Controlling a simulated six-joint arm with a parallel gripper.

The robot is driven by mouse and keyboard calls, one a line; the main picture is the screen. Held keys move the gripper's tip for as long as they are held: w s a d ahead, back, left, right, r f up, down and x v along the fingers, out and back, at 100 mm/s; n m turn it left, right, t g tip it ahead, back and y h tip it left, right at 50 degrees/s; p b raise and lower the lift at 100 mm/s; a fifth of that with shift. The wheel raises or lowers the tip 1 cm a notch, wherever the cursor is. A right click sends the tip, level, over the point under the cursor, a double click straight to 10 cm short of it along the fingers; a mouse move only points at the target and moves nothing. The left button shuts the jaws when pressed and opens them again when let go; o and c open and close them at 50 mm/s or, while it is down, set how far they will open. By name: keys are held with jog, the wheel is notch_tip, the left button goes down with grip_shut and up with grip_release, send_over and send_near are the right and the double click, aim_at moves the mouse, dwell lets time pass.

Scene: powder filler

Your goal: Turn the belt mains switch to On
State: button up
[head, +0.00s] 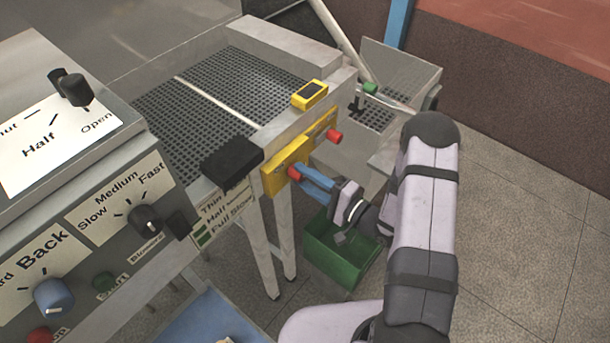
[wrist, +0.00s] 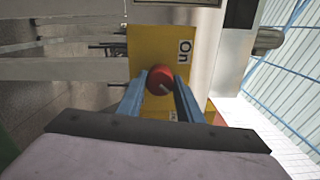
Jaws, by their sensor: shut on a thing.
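The belt mains switch is a red round knob on a yellow plate (head: 273,180) at the side of the belt frame. In the wrist view the red knob (wrist: 160,80) has a pale pointer mark, slanting toward the lower right. The word "On" (wrist: 184,50) is printed on the yellow plate above and right of the knob there. My gripper (head: 300,174) has blue fingers and is shut on the red knob, one finger on each side. In the head view the fingers partly hide the knob.
A second red knob (head: 334,137) sits farther along the yellow strip. A yellow box with a dark display (head: 310,94) stands above. A black block (head: 231,158) juts out left of my gripper. A green bin (head: 325,250) stands on the floor below.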

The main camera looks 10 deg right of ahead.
jog(key=shift+m, duration=0.5)
jog(key=o, duration=1)
jog(key=shift+o, duration=0.2)
jog(key=shift+d, duration=0.1)
jog(key=shift+s+d+f+b, duration=0.1)
jog(key=shift+s+d+b, duration=0.2)
jog(key=shift+s+d, duration=0.15)
jog(key=b+v, duration=0.2)
jog(key=v, duration=0.4)
